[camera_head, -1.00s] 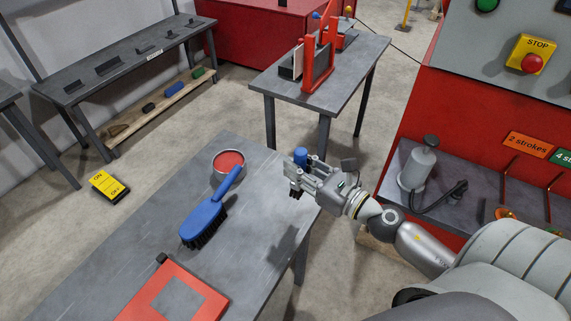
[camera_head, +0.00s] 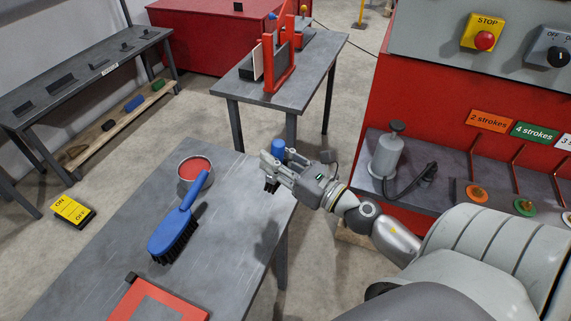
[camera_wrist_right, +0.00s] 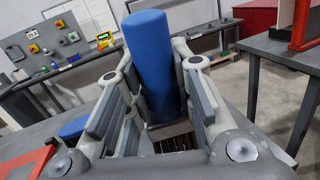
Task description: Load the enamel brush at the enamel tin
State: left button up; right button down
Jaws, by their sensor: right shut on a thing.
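The enamel tin (camera_head: 193,170), a round metal tin with a red top surface, stands on the near grey table. A blue brush (camera_head: 174,226) with black bristles lies just in front of it; its handle reaches to the tin's near rim. My right gripper (camera_head: 270,172) is above the table's right edge, to the right of the tin and apart from it. It is shut on a blue cylindrical handle (camera_head: 278,148), which stands upright between the fingers in the wrist view (camera_wrist_right: 153,65). My left gripper is out of view.
A red frame (camera_head: 155,303) lies at the near table's front. A second table (camera_head: 232,84) with a red stand (camera_head: 281,62) is behind. A red bench with a grey pump (camera_head: 388,152) is at the right. The near table's middle is mostly clear.

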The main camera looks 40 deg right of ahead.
jog(key=w+a+r+t+y+b, duration=0.1)
jog(key=w+a, duration=0.2)
jog(key=w, duration=0.4)
jog(key=w+a+m+b, duration=0.1)
jog(key=w+a, duration=0.3)
jog(key=w, duration=0.3)
jog(key=w+a+r+t+y+b, duration=0.1)
jog(key=w+a, duration=0.2)
jog(key=w, duration=0.4)
notch_tip(320, 180, down, 6)
jog(key=b, duration=0.5)
jog(key=shift+w+a+f+b, duration=0.15)
jog(key=shift+b, duration=0.15)
jog(key=shift+f+b, duration=0.5)
jog(key=shift+b, duration=0.05)
notch_tip(320, 180, up, 7)
jog(key=p, duration=0.6)
jog(key=shift+p, duration=0.35)
dwell(0.3)
